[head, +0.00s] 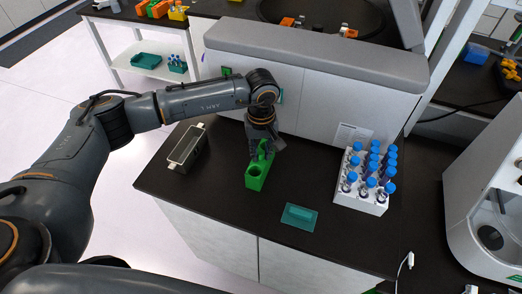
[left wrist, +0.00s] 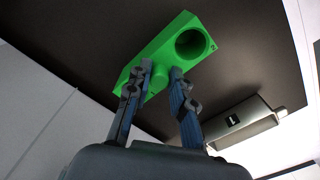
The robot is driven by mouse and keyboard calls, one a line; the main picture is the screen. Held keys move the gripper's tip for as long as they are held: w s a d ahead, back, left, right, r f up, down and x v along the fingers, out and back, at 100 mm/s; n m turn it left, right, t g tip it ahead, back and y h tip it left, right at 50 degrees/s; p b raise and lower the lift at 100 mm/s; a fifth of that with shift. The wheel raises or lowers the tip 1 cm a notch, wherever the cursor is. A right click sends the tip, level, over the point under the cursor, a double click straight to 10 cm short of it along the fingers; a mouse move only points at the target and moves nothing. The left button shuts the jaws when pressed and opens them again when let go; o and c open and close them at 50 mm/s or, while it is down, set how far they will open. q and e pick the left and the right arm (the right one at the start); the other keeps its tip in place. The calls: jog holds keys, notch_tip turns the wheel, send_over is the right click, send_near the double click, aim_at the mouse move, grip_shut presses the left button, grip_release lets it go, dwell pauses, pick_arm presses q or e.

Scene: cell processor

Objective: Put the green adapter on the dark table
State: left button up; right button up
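The green adapter (head: 256,175) is a block with a round hole, at the middle of the dark table (head: 225,205) in the head view. In the left wrist view the adapter (left wrist: 168,52) shows its hole, a "2" mark and a small post. My left gripper (head: 262,146) is above it, pointing down. Its fingertips (left wrist: 161,72) are on both sides of the post and look shut on it. The adapter is on or very close to the table top; I cannot tell if it touches. My right gripper is not in view.
A pale open tray (head: 178,164) lies left of the adapter. A teal flat piece (head: 299,216) lies to the right, and a white rack (head: 362,204) of blue-capped tubes stands farther right. A grey-topped cabinet (head: 318,104) rises behind. The front left of the table is clear.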

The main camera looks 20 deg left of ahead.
pick_arm(q)
jog(key=shift+o, duration=1.1)
jog(key=shift+r, duration=0.35)
notch_tip(320, 180, up, 12)
jog(key=b, duration=0.5)
jog(key=shift+f, duration=0.2)
